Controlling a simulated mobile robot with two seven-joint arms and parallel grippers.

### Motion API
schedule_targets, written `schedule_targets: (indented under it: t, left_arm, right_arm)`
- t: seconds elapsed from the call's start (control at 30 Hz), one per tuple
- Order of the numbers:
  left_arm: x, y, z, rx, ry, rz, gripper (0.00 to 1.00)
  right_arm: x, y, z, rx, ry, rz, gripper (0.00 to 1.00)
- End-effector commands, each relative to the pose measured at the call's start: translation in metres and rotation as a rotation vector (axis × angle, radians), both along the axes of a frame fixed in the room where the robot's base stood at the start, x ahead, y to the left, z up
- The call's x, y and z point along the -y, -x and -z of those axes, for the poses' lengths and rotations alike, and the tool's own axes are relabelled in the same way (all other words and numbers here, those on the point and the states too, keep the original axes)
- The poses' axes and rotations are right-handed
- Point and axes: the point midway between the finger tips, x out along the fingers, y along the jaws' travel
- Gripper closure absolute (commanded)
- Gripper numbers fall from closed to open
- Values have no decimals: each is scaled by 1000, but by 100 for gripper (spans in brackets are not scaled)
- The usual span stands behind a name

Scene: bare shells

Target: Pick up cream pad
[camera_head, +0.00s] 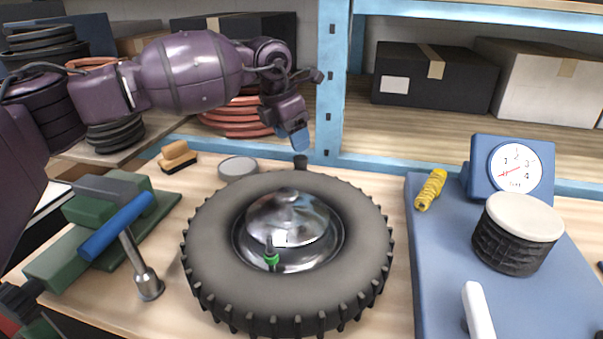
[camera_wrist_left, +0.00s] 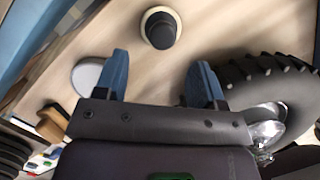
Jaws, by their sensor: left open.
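A round cream pad (camera_wrist_left: 176,15) with a black knob on top stands on the wooden bench in the left wrist view. In the head view only its black knob (camera_head: 300,161) shows behind the tyre; the cream part is hidden. My left gripper (camera_head: 297,137) is above and behind the tyre, close over the knob in the picture. In the left wrist view its blue fingers (camera_wrist_left: 158,82) are apart and empty, with the pad beyond the gap between them. My right gripper is not in view.
The big tyre (camera_head: 210,240) lies flat in front of the pad. A grey disc (camera_head: 238,167) and a wooden brush (camera_head: 178,157) are left of it. A blue post (camera_head: 331,80) rises behind. A cream-topped black cylinder (camera_head: 518,217) stands on the blue mat (camera_head: 436,260) at right.

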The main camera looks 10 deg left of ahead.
Motion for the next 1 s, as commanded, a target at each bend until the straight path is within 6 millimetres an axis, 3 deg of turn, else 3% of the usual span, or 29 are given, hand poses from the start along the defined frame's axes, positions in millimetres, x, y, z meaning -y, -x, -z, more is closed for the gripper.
schedule_targets:
  t: [0.03,0.27,0.6,0.87,1.0]
  left_arm:
    - [1,-2,12,-6,0,0,37]
    - [5,-4,23,-3,0,1,37]
    - [16,-10,66,-6,-1,0,37]
    - [17,-11,66,-1,1,-1,37]
    - [17,-11,66,-1,1,-1,53]
  right_arm:
    - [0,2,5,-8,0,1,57]
    - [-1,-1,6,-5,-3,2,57]
    - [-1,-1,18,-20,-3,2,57]
    - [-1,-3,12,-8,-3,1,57]
    - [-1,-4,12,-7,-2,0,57]
